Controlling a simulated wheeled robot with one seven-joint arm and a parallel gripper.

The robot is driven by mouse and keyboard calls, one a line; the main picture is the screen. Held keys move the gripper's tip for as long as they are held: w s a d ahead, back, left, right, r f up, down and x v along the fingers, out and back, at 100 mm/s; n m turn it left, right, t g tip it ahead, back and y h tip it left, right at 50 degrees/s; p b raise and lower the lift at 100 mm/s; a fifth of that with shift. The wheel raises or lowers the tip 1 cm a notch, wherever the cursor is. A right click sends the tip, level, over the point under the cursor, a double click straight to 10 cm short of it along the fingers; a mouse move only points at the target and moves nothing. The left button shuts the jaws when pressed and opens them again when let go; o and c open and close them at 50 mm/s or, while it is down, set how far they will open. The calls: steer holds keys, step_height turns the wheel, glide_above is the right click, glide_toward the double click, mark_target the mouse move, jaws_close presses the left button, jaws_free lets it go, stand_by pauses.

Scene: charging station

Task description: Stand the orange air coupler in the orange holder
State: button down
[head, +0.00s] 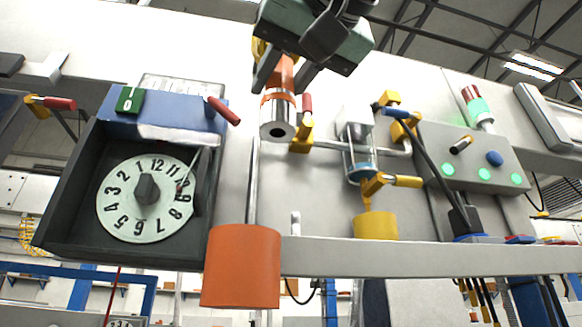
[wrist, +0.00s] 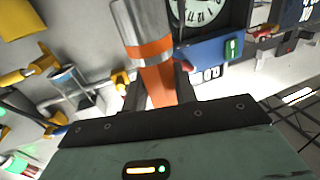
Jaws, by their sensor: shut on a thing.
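The orange air coupler (head: 278,112) has an orange body and a silver metal end with a dark bore. It hangs roughly upright in my gripper (head: 284,78), metal end down, slightly tilted in the head view. My gripper is shut on its upper orange part. In the wrist view the coupler (wrist: 152,50) sits between the two fingers (wrist: 160,88). The orange holder (head: 241,267) is a cylinder at the lower middle of the head view. The coupler is above it and a little to its right in the picture, clearly apart from it. The holder's opening is not visible.
A dial in a dark box (head: 146,195) with red-handled levers stands left of the holder. To the right are a glass filter unit with yellow valves (head: 361,150), a yellow cylinder (head: 375,226) and a grey button box (head: 475,155). A thin grey rod (head: 253,185) rises behind the holder.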

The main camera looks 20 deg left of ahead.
steer(key=shift+w+a+p, duration=0.25)
steer(key=shift+a+p, duration=0.25)
steer(key=shift+a, duration=0.2)
steer(key=shift+w+a+p, duration=0.2)
steer(key=shift+a+p, duration=0.25)
steer(key=shift+a, duration=0.25)
steer(key=shift+f, duration=0.15)
steer(key=shift+w+a+f+b, duration=0.15)
steer(key=shift+w+f+b, duration=0.05)
steer(key=shift+f+b, duration=2.1)
steer(key=shift+w+a+f+b, duration=0.15)
steer(key=shift+a+f+b, duration=0.05)
steer(key=shift+f+b, duration=2.1)
steer(key=shift+w+a+f+b, duration=0.2)
steer(key=shift+f+b, duration=1.7)
steer(key=shift+f, duration=0.7)
steer(key=c, duration=1)
jaws_free()
steer(key=shift+c, duration=0.2)
